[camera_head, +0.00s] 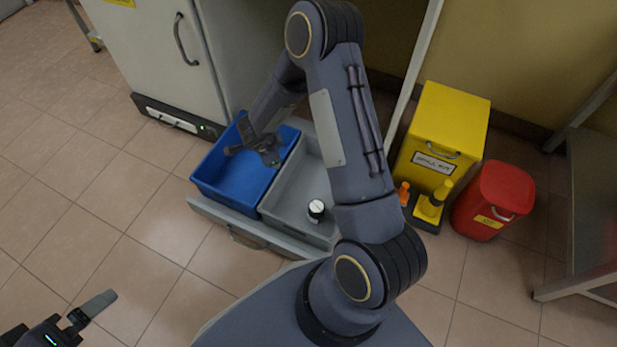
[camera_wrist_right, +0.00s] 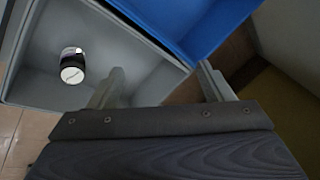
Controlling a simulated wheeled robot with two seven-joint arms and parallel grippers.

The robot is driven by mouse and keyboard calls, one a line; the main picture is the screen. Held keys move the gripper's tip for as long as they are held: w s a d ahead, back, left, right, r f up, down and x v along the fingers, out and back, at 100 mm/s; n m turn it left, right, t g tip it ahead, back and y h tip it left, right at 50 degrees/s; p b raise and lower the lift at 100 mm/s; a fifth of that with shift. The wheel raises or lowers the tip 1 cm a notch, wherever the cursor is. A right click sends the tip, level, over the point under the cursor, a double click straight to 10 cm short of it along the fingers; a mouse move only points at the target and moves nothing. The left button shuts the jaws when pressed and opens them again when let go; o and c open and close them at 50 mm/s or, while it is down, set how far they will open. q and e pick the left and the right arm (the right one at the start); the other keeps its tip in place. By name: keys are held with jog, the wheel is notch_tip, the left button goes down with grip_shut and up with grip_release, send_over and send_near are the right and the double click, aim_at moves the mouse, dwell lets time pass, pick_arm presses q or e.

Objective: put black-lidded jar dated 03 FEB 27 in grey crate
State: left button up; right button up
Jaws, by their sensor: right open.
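Both crates sit side by side in a pulled-out drawer (camera_head: 225,219). A pale cabinet (camera_head: 150,50) stands behind left. A yellow bin (camera_head: 440,125), a red bin (camera_head: 492,200) and orange and yellow bottles stand to the right. The tiled floor at left is clear.

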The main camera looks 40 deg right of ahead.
jog(key=w+a+r+n+t+y, duration=0.1)
jog(key=a+r+n+t+y, duration=0.15)
jog(key=r, duration=0.65)
jog(key=w+a+r+n+t+y, duration=0.1)
jog(key=r+n+t+y, duration=0.15)
jog(key=r, duration=0.65)
jog(key=s+a+r+n+y, duration=0.35)
jog(key=s+r+n, duration=0.35)
jog(key=s+r, duration=0.3)
jog(key=s+n+g+h, duration=0.1)
jog(key=s+n, duration=0.6)
jog(key=s, duration=1.2)
jog(key=shift+s+d+f+g, duration=0.2)
jog(key=shift+f+g, duration=0.05)
jog(key=shift+g, duration=0.65)
